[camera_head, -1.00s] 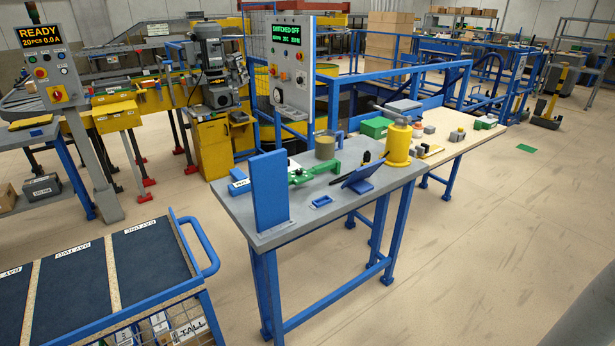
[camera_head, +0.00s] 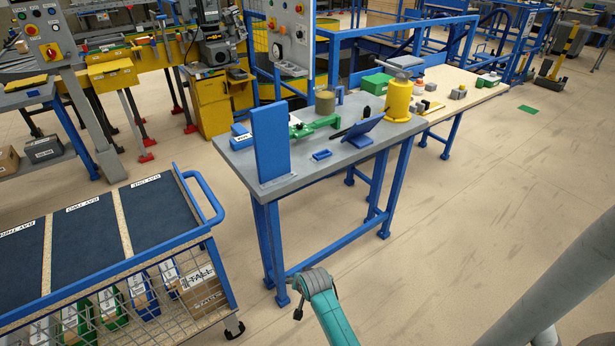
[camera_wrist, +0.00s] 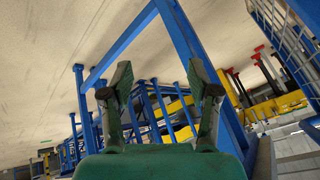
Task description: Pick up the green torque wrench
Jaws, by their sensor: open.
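The green torque wrench (camera_head: 318,126) lies on the grey workbench (camera_head: 237,157) in the head view, behind the upright blue plate and left of the tilted blue stand. Part of it is hidden by the things around it. My gripper (camera_wrist: 160,85) is open and empty in the wrist view, with its two green fingers apart. That view looks past blue table legs and floor, and the wrench is not seen there. In the head view, a teal part of my arm shows at the bottom, below and in front of the workbench.
An upright blue plate (camera_head: 270,145) stands at the bench's left front. A tilted blue stand (camera_head: 363,130), a yellow cylinder (camera_head: 398,101) and an olive cylinder (camera_head: 325,103) are near the wrench. A blue cart (camera_head: 205,233) stands at left.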

